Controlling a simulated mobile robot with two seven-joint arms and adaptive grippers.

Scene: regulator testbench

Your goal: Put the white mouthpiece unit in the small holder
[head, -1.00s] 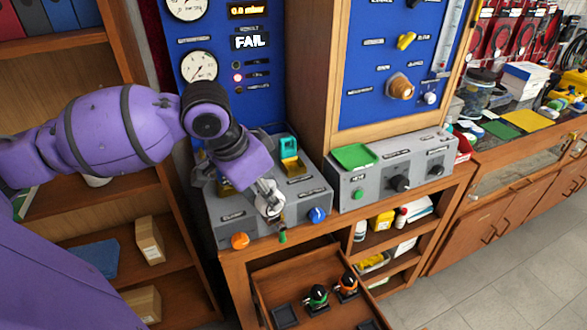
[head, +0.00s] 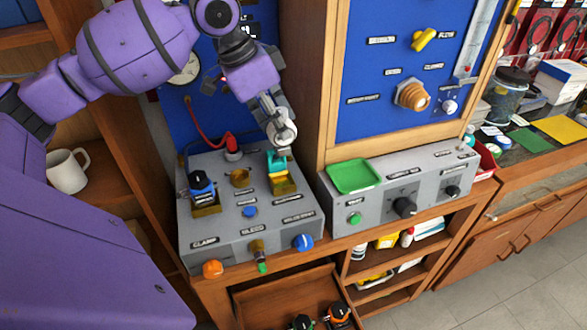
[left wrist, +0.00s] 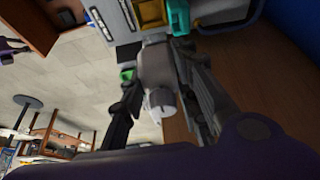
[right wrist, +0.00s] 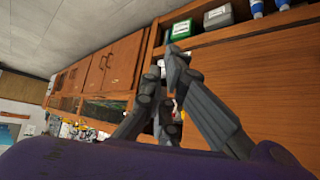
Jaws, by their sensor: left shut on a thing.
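My left gripper (head: 280,128) is shut on the white mouthpiece unit (head: 284,134), above the back right of the grey testbench. In the left wrist view the unit is a pale, short cylinder (left wrist: 162,100) between the fingers (left wrist: 158,80). Just below the gripper stands a yellow holder with a teal top (head: 281,180); whether the unit touches it I cannot tell. A small brass cup-like holder (head: 240,177) sits left of it. My right gripper shows only in the right wrist view (right wrist: 164,65), away from the bench, its tips close together and apparently empty.
A blue and black regulator (head: 202,187) stands in a brass holder at the bench's left. A red hose fitting (head: 232,146) is behind. Knobs line the front edge. A green tray (head: 355,176) sits on the right box. An open drawer (head: 285,298) juts out below.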

